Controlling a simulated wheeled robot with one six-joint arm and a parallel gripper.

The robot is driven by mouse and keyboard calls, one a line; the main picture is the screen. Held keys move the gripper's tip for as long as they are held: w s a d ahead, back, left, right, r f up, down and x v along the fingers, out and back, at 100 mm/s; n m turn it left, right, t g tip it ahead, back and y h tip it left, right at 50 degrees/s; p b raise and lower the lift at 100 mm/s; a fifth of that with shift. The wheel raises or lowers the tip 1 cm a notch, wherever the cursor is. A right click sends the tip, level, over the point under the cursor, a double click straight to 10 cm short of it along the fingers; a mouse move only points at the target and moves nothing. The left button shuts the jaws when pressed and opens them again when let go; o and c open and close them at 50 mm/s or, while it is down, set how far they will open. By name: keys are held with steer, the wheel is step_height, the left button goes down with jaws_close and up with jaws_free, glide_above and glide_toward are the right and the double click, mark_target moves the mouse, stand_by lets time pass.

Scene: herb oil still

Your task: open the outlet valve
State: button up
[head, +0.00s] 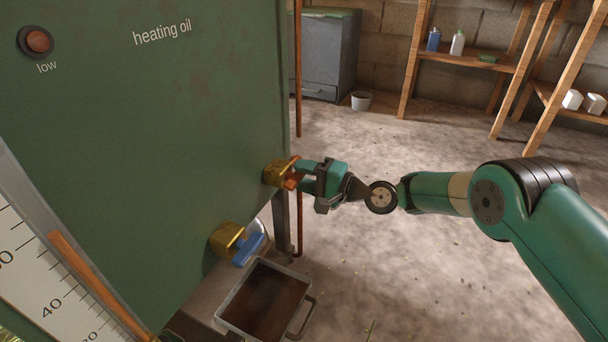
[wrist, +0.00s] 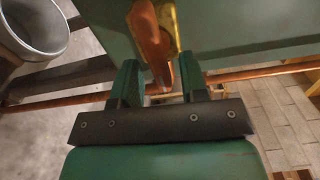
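A brass valve (head: 275,174) with an orange-red handle (head: 292,180) sticks out near the lower right edge of the green tank marked "heating oil" (head: 160,110). A second brass valve (head: 227,238) with a blue handle (head: 246,251) sits lower and to the left. No label tells which is the outlet. My gripper (head: 299,170) is at the orange-red handle. In the wrist view my gripper (wrist: 160,82) is open, its two fingers standing on either side of the handle (wrist: 152,42) with visible gaps. Whether the handle's tip reaches fully between the fingertips is hard to tell.
A metal tray (head: 225,309) with dark contents stands below the blue-handled valve. A thin copper pipe (head: 298,75) runs upright beside the tank. A grey cabinet (head: 330,50), a small bucket (head: 361,101) and wooden shelves (head: 465,58) stand behind. The floor (head: 420,260) is mostly clear.

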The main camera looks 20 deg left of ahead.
steer(key=s+d+b, duration=0.1)
steer(key=d+b, duration=0.9)
steer(key=d, duration=0.7)
steer(key=shift+s+d, duration=0.15)
steer(key=shift+d, duration=0.05)
steer(key=shift+r, duration=0.1)
